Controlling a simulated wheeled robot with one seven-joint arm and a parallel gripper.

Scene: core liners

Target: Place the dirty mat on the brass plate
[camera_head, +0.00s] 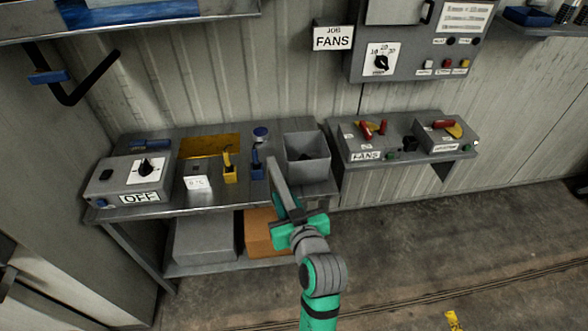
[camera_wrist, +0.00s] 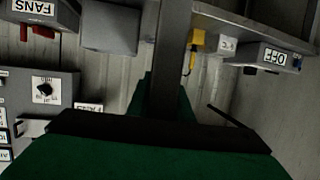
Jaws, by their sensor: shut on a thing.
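The brass plate (camera_head: 207,146) lies flat at the back of the grey bench, left of the middle in the head view. My gripper (camera_head: 296,216) is in front of the bench's right end, to the right of the brass plate and apart from it. It is shut on a thin dark grey slab (camera_head: 279,180), which looks like the dirty mat seen nearly edge-on. The slab sticks up and away from the jaws, and its face is mostly hidden. In the wrist view the slab (camera_wrist: 170,65) shows as a narrow upright strip.
On the bench (camera_head: 225,203) stand an OFF switch box (camera_head: 128,181), a small white display (camera_head: 197,182), a yellow tool (camera_head: 230,172), a blue tool (camera_head: 257,168) and an open grey bin (camera_head: 307,158). A FANS switch box (camera_head: 370,140) stands right of the bin.

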